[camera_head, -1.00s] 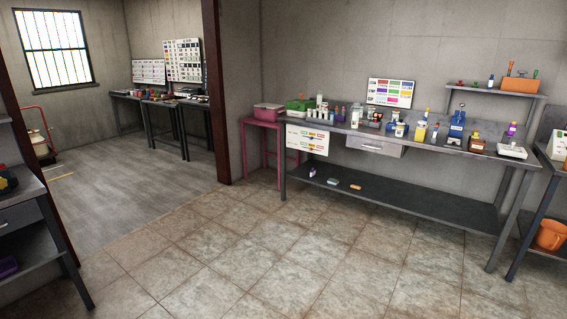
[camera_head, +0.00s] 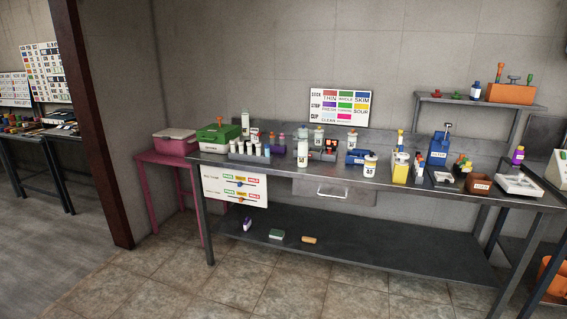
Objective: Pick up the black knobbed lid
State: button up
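I cannot make out a black knobbed lid for certain. A small dark knob-shaped piece (camera_head: 514,79) stands in the orange box (camera_head: 510,94) on the wall shelf, too small to identify. A dark flat piece (camera_head: 444,177) lies on the steel bench (camera_head: 380,181) right of centre, also unclear at this size. My gripper is not in view.
The bench carries bottles, a green box (camera_head: 218,133) and a blue device (camera_head: 437,150). A pink stand (camera_head: 170,158) with a pink box is at its left. The lower shelf (camera_head: 350,253) holds a few small items. Tiled floor (camera_head: 240,285) in front is clear.

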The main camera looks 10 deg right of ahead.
aim_at(370, 157)
jog(key=i+z, duration=0.4)
jog(key=i, duration=0.2)
jog(key=i+j+z, duration=0.4)
jog(key=i, duration=0.15)
jog(key=i+j+z, duration=0.25)
jog(key=i+z, duration=0.2)
jog(key=i+j+z, duration=0.8)
jog(key=j, duration=0.55)
